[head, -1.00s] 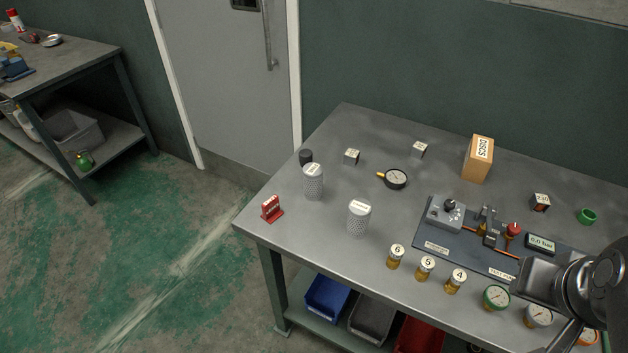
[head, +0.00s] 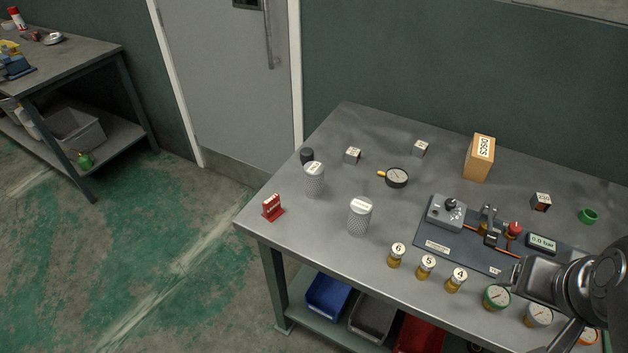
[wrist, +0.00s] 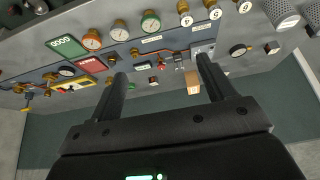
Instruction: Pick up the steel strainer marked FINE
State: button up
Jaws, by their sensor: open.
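Two perforated steel strainers stand upright at the left of the bench: one nearer the front (head: 359,221) and one farther back to the left (head: 314,184). Their white top labels are too small to read surely; the rear one's print looks shorter. In the wrist view the front strainer (wrist: 281,14) and the rear one (wrist: 313,22) show at the top right edge. My gripper (wrist: 160,70) is open and empty, its two fingers apart above the right part of the bench, well away from both strainers.
A red stand (head: 272,208) and a black cylinder (head: 306,156) are near the strainers. A gauge (head: 396,177), small cubes (head: 353,155), a DISCS box (head: 479,158) and the test panel (head: 437,247) occupy the rest. Bare bench surrounds the strainers.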

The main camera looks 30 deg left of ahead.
jog(key=w+a+r+n+y, duration=0.1)
jog(key=w+a+r+n, duration=0.1)
jog(key=w+a, duration=0.65)
jog(key=n+g+y, duration=0.2)
jog(key=n, duration=0.5)
send_near(315, 169)
jog(key=w+f, duration=0.1)
jog(key=f, duration=0.1)
jog(key=x, duration=0.5)
jog(key=shift+s+a, duration=0.15)
jog(key=shift+a, duration=0.15)
jog(key=shift+x, duration=3)
jog(key=shift+c, duration=0.6)
jog(key=c, duration=1.1)
